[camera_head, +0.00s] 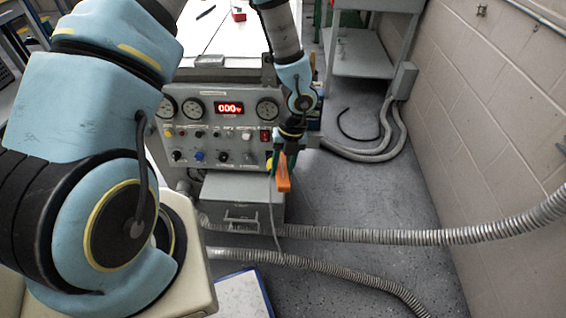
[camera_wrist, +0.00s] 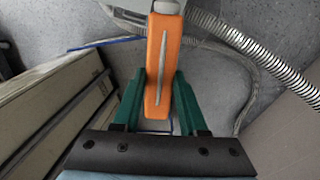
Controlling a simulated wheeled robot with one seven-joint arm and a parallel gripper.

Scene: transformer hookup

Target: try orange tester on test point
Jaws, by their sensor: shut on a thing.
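The orange tester (camera_head: 283,177) is held by my gripper (camera_head: 281,158) in front of the right side of the grey control panel (camera_head: 215,118). In the wrist view the tester (camera_wrist: 162,65) lies lengthwise between the two green fingers of my gripper (camera_wrist: 160,80), which are shut on it. Its far end is pale grey. A thin grey cable hangs down below the tester in the head view. The panel has dials, coloured knobs and a red display reading about 0.00. I cannot tell which panel fitting is the test point; my gripper hides part of the lower right.
Ribbed grey conduits (camera_head: 400,236) cross the floor in front of the panel. A block wall (camera_head: 500,110) stands at the right, and a grey shelf cart (camera_head: 362,60) behind. A blue-edged white board (camera_head: 243,295) lies on the floor. Grey floor between is open.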

